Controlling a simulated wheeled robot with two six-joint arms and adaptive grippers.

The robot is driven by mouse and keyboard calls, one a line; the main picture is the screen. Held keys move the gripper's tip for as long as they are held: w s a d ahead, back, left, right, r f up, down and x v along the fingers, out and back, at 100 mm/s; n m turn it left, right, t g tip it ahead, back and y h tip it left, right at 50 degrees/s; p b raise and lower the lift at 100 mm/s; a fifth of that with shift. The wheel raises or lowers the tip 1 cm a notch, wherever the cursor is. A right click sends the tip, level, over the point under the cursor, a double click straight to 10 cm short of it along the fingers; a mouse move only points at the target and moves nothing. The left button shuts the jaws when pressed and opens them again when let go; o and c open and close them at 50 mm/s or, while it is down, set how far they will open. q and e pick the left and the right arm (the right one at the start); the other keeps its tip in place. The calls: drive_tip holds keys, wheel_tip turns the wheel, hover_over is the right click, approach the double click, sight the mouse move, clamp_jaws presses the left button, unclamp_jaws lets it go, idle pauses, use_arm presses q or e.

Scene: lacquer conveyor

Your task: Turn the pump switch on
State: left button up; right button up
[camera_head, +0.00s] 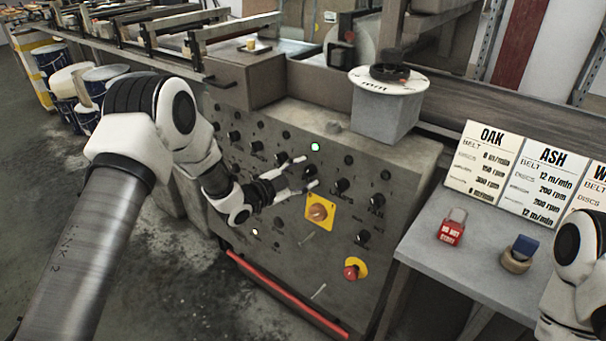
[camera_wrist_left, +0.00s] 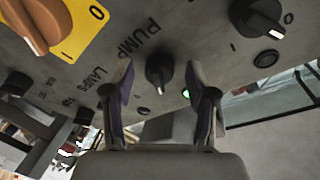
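The pump switch (camera_wrist_left: 158,72) is a dark rotary knob below the word PUMP on the grey control panel (camera_head: 275,225). My left gripper (camera_head: 310,172) is at the panel front, above the yellow-plated switch. In the left wrist view, my left gripper (camera_wrist_left: 159,75) is open, with one finger on each side of the pump switch. I cannot tell whether the fingers touch it. The knob's pale mark points toward the lower edge of that view. A green lamp (camera_wrist_left: 186,93) is lit beside the knob. My right gripper is out of view.
An orange rotary switch on a yellow plate (camera_head: 319,212) and a red emergency button (camera_head: 353,268) are close below. Other black knobs (camera_head: 341,186) flank the gripper. A table with a red padlock (camera_head: 452,227) and wood-setting cards (camera_head: 552,180) stands right. Paint drums (camera_head: 88,118) stand left.

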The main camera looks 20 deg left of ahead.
use_arm(q)
drive_tip(key=shift+s, duration=0.1)
drive_tip(key=v, duration=1.2)
